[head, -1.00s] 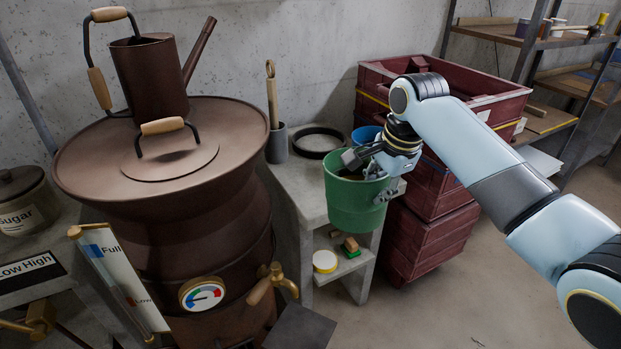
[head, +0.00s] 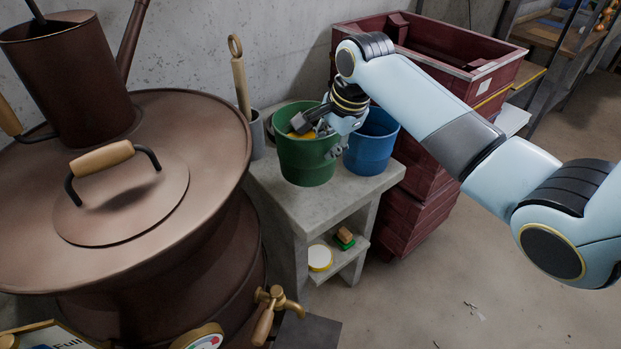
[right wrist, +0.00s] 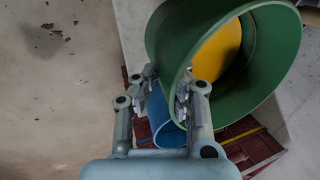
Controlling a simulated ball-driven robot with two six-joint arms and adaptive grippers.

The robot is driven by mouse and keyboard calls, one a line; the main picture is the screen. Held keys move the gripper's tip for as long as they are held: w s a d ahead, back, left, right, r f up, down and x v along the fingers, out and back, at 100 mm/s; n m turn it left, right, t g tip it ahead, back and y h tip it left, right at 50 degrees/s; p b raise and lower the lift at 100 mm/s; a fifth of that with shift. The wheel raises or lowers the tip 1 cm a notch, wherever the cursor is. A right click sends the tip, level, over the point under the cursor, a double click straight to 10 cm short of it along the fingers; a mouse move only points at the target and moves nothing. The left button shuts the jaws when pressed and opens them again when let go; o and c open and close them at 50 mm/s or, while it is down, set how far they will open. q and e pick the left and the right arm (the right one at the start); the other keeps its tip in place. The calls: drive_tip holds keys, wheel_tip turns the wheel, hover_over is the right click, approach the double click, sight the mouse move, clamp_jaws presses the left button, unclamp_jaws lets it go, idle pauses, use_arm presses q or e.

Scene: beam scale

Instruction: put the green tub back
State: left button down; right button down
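The green tub (head: 306,162) stands upright on the grey stone bench (head: 262,190), left of a blue tub (head: 371,150). Something yellow-orange (right wrist: 219,50) lies inside the green tub. My right gripper (head: 328,138) is at the green tub's right rim, one finger inside and one outside. In the right wrist view the fingers (right wrist: 167,82) are spread, with a gap beside the green wall (right wrist: 163,38); they look open. The blue tub shows behind them (right wrist: 165,120). The bench top under the green tub is hidden. My left gripper is out of view.
A big brown boiler (head: 130,240) with a lidded top stands close on the left. A grey holder (head: 256,135) with a wooden-handled tool is just left of the tub. Red crates (head: 455,65) stand behind right. A lower shelf holds a yellow-white round thing (head: 319,258) and a brush.

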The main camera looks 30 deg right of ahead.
sight(325, 171)
wheel_tip(325, 171, down, 4)
drive_tip(key=shift+s+r, duration=0.1)
drive_tip(key=shift+s, duration=0.05)
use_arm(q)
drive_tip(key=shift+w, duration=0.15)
use_arm(e)
wheel_tip(325, 171, down, 4)
drive_tip(key=shift+f, duration=0.2)
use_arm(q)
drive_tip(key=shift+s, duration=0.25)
use_arm(e)
drive_tip(key=c, duration=1.5)
unclamp_jaws()
